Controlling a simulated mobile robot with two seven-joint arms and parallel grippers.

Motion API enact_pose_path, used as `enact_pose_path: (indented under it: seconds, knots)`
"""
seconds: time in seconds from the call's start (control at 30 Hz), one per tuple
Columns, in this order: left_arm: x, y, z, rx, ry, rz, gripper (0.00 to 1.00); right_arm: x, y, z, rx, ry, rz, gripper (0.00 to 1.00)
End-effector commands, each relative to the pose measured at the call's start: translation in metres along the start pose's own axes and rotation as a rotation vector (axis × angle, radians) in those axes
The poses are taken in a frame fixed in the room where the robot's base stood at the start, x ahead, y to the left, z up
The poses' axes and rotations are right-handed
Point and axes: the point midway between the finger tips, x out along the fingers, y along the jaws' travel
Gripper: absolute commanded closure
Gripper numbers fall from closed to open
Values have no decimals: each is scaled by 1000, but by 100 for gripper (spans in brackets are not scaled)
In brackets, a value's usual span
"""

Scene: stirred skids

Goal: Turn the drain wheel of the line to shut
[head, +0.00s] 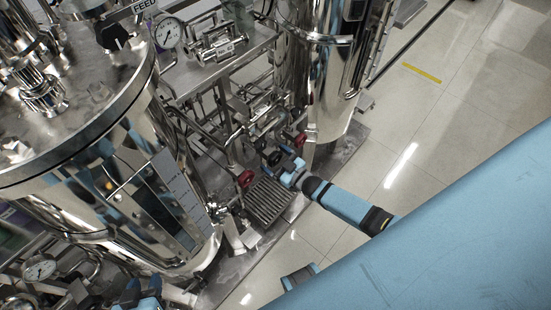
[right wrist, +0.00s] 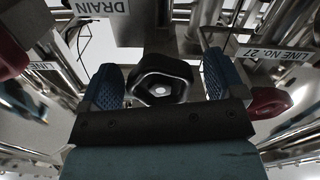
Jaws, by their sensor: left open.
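The drain wheel (right wrist: 160,82) is a small black handwheel with a pale hub, under a DRAIN label (right wrist: 101,7) in the right wrist view. My right gripper (right wrist: 162,88) has its two blue ridged fingers on either side of the wheel, with a narrow gap showing at each side. In the head view the black wheel (head: 274,157) is partly hidden by my right gripper (head: 286,166). My left gripper (head: 140,296) is open and empty at the bottom left, below the large steel tank, partly cut off by the frame.
Red handwheels flank the black one, one to the left (head: 245,177) and one to the right (head: 301,139). Steel pipes crowd around them. A LINE NO. 27 label (right wrist: 280,56) is to the right. A floor grate (head: 268,201) lies below; open floor (head: 440,130) is to the right.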

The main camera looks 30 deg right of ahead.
Motion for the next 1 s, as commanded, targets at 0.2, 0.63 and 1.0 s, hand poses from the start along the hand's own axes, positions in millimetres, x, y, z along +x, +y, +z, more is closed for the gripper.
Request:
enact_pose_path:
  seconds: [0.2,0.63,1.0]
  knots:
    - [0,0,0,0,0,0,57,0,1,0,-2,1,0,12]
    - [-2,0,0,-3,-9,0,57,-62,0,0,-2,-3,-1,12]
    - [-3,0,-1,-6,-11,0,57,-129,0,0,-1,-1,0,12]
